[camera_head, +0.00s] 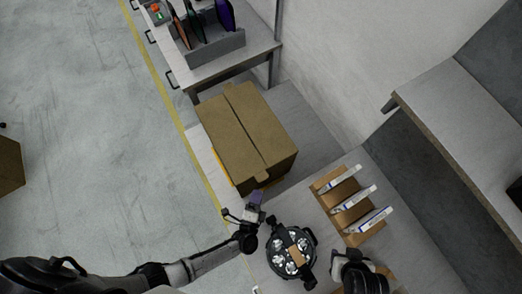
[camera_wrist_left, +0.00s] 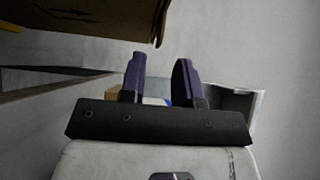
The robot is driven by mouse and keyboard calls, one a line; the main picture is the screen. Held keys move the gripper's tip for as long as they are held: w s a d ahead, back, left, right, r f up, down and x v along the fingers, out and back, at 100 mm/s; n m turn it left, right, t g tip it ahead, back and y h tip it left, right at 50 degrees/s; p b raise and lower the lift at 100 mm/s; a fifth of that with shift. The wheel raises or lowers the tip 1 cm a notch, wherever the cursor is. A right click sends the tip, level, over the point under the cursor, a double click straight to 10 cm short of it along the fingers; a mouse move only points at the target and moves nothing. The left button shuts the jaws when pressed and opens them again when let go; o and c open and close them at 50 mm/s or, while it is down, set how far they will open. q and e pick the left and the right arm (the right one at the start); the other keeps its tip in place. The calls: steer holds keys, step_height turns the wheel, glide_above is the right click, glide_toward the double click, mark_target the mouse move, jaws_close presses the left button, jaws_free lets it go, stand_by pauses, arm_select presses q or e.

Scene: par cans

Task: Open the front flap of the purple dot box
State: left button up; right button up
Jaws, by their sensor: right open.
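A brown cardboard box (camera_head: 238,130) stands on the grey bench in the head view, its top flaps meeting along a seam. No purple dot shows on the visible faces. My left gripper (camera_head: 256,198) is just off the box's near lower end. In the left wrist view its two purple fingers (camera_wrist_left: 160,80) stand apart with nothing gripped between them, so it is open. The box's brown edge (camera_wrist_left: 95,18) hangs above and left of the fingers there, apart from them. My right gripper (camera_head: 350,268) appears at the bottom of the head view; its fingers are hard to make out.
A black par can (camera_head: 290,252) with several lamps sits close right of my left gripper. A brown rack (camera_head: 340,197) with white upright panels lies right of it. A grey holder (camera_head: 215,47) with coloured sheets stands on a table behind the box. The wall is to the right.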

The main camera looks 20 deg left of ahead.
mark_target(261, 181)
arm_select(q)
steer(key=shift+w+a, duration=0.15)
steer(key=shift+w, duration=2.75)
steer(key=shift+c, duration=0.4)
jaws_close()
